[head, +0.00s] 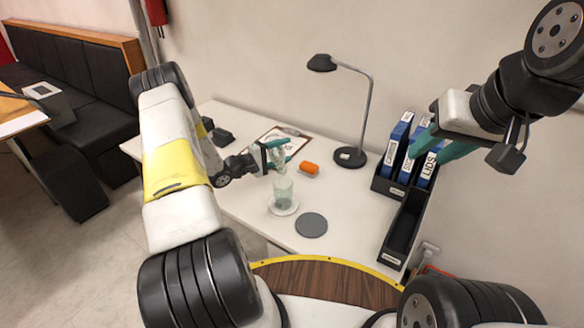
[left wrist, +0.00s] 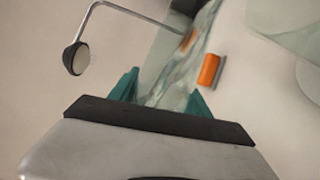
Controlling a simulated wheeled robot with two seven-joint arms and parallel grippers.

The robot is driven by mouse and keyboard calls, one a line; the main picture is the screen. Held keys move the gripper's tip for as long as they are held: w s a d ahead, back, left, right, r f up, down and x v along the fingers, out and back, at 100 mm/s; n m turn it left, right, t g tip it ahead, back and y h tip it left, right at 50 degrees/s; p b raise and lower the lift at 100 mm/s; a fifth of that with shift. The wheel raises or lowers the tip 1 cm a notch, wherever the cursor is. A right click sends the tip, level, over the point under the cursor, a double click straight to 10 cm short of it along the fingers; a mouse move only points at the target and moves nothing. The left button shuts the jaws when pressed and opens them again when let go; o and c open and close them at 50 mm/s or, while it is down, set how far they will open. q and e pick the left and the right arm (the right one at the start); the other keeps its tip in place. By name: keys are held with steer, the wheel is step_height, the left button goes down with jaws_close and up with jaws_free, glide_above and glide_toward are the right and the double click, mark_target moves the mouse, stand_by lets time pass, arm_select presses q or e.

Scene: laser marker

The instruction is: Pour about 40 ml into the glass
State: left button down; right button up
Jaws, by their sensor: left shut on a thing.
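A clear glass (head: 283,192) stands on a white saucer (head: 284,209) on the desk. My left gripper (head: 276,154) is shut on a clear see-through vessel (head: 277,160), just above and behind the glass. In the left wrist view the vessel (left wrist: 178,70) lies slantwise between the teal fingers, and part of the glass (left wrist: 288,22) shows at the upper right. The vessel looks tilted; I cannot make out its liquid level or any stream. My right gripper (head: 428,152) is open and empty, in front of the blue binders.
A grey round coaster (head: 311,225) lies in front of the glass. An orange object (head: 309,168) lies behind it, near a clipboard (head: 290,137). A black lamp (head: 350,155) and blue binders (head: 396,148) in a black holder (head: 404,226) stand to the right.

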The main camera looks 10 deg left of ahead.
arm_select(q)
steer(key=shift+w+r+m, duration=0.1)
steer(key=shift+r+m, duration=0.2)
steer(key=shift+r, duration=0.3)
steer(key=shift+w+a+f, duration=0.1)
steer(key=shift+w, duration=0.15)
steer(key=shift+w+a, duration=0.15)
steer(key=shift+w, duration=0.25)
steer(key=shift+w+a+r, duration=0.1)
steer(key=shift+w+r, duration=0.1)
stand_by(1.0)
steer(key=shift+s+d+f+n+g+y, duration=0.15)
steer(key=shift+s+f+n+g, duration=0.2)
steer(key=shift+f+n, duration=0.45)
steer(key=shift+s+d+f+n+g+y, duration=0.1)
steer(key=shift+s+f+n+g, duration=0.25)
steer(key=shift+f+n, duration=0.45)
steer(key=shift+s+d+f+n+g+y, duration=0.2)
steer(key=shift+f+n+g, duration=0.3)
steer(key=shift+n, duration=0.5)
steer(key=shift+s, duration=0.1)
